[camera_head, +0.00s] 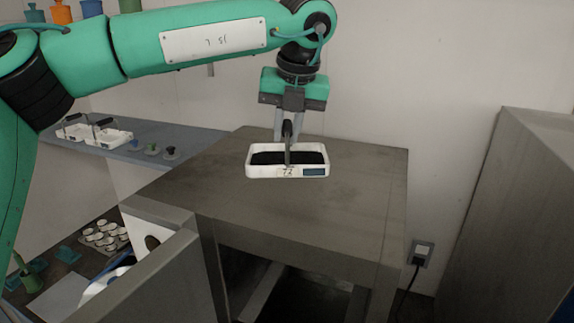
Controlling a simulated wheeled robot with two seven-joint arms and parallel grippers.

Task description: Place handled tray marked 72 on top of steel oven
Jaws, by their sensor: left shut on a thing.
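The handled tray (258,174) is white with dark material inside and an upright dark handle. Its front has a small mark that looks like 72 and a dark blue label. My left gripper (287,132) is shut on the handle, above the tray. The tray is over the top of the steel oven (225,195), near the middle of that surface. I cannot tell whether its underside touches the oven top. The oven is a grey metal box with its front opening showing below. My right gripper is not in view.
The oven top around the tray is bare. A shelf (185,135) at the left holds other white handled trays (105,137) and small dark items. An open door (150,280) stands at the oven's front left. A tall grey cabinet (515,210) is at the right.

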